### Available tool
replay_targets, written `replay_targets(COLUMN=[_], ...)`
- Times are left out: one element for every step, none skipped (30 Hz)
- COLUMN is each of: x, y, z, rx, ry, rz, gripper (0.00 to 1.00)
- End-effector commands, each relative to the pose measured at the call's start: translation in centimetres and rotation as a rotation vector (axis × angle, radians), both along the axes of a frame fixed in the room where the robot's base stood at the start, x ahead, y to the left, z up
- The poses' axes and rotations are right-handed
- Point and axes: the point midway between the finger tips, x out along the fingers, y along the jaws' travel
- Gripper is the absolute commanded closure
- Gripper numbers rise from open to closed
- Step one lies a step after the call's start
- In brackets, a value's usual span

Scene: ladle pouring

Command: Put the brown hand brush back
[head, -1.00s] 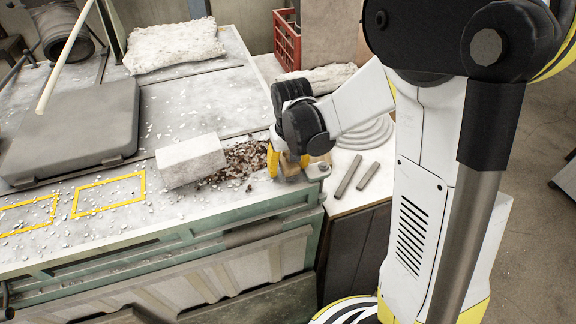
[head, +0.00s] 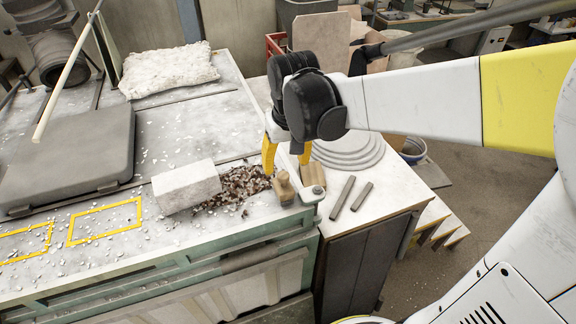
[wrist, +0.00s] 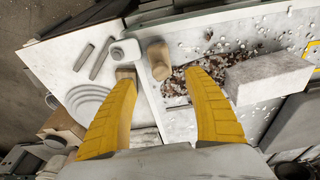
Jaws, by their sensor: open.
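Dark brown debris (head: 236,188) lies beside a white block (head: 187,186). Yellow outlines (head: 105,221) mark the bench at left, near a grey case (head: 70,160). Two grey bars (head: 351,197) and stacked grey rings (head: 350,150) lie on the side table at right.

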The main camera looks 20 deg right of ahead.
Motion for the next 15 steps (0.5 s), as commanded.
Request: replay_targets(x=[-1.5,-2.2,-3.4,-4.2,-5.1,-6.2,-7.0,-7.7,-8.6,-9.3,-9.8,-10.5,-10.9,-11.3,-11.7], y=[0.0,0.0,-0.1,-0.1,-0.1,-0.1,-0.1,-0.1,-0.1,-0.1,-0.1,-0.1,-0.1,-0.1,-0.1], z=[0.9,1.5,2.2,2.6,3.1,3.5,3.7,3.9,4.1,4.2,4.2,4.2,4.2,4.1,4.1], rx=[0.0,0.001,0.002,0.002,0.003,0.003,0.002,0.003,0.003,0.003,0.003,0.003,0.003,0.003,0.002], ry=[-0.034,-0.059,-0.096,-0.124,-0.153,-0.191,-0.219,-0.246,-0.28,-0.304,-0.326,-0.352,-0.37,-0.385,-0.403], rz=[0.001,0.003,0.004,0.005,0.006,0.007,0.008,0.01,0.01,0.011,0.013,0.013,0.014,0.014,0.015], gripper=[0.39,0.39,0.39,0.39,0.39,0.39,0.39,0.39,0.39,0.39,0.39,0.39,0.39,0.39,0.39])
